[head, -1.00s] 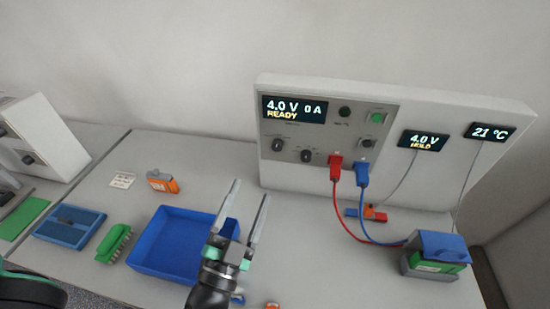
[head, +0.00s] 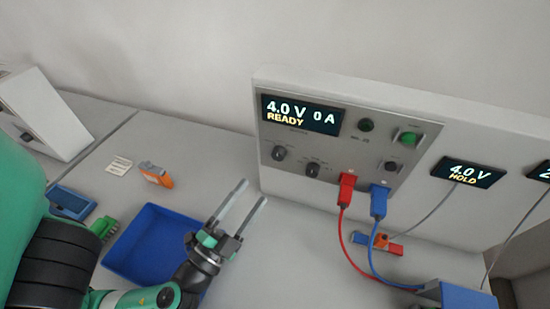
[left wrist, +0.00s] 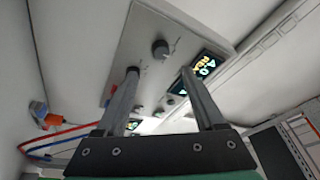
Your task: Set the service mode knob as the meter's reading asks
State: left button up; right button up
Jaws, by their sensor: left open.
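The cycler's grey front panel (head: 340,130) carries a screen (head: 300,114) reading 4.0 V, 0 A, READY. Below it are two dark knobs, a left one (head: 278,152) and a right one (head: 312,169); their labels are too small to read. A separate meter (head: 468,172) to the right reads 4.0 V HOLD. My left gripper (head: 253,192) is open and empty, in front of the panel's lower left. In the left wrist view a knob (left wrist: 160,48) shows between and beyond the fingers, with a finger partly covering the area beside it. My right gripper is not in view.
Red (head: 346,187) and blue (head: 378,200) plugs with cables sit in the panel's lower right. A blue tray (head: 150,240) lies below my left gripper. An orange-grey item (head: 157,176) lies behind the tray. A blue-topped box (head: 455,294) stands at front right.

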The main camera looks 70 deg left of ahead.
aim_at(277, 158)
pick_arm(q)
jog(key=p+x, duration=0.2)
jog(key=x, duration=0.1)
jog(key=p+x, duration=0.2)
jog(key=x, duration=0.1)
jog(key=p+x, duration=0.2)
jog(key=x, duration=0.2)
jog(key=shift+s+d+r, duration=0.1)
jog(key=shift+r, duration=0.2)
jog(key=shift+w+a+f, duration=0.1)
jog(key=shift+w+a, duration=0.1)
jog(key=shift+w, duration=0.05)
grip_shut()
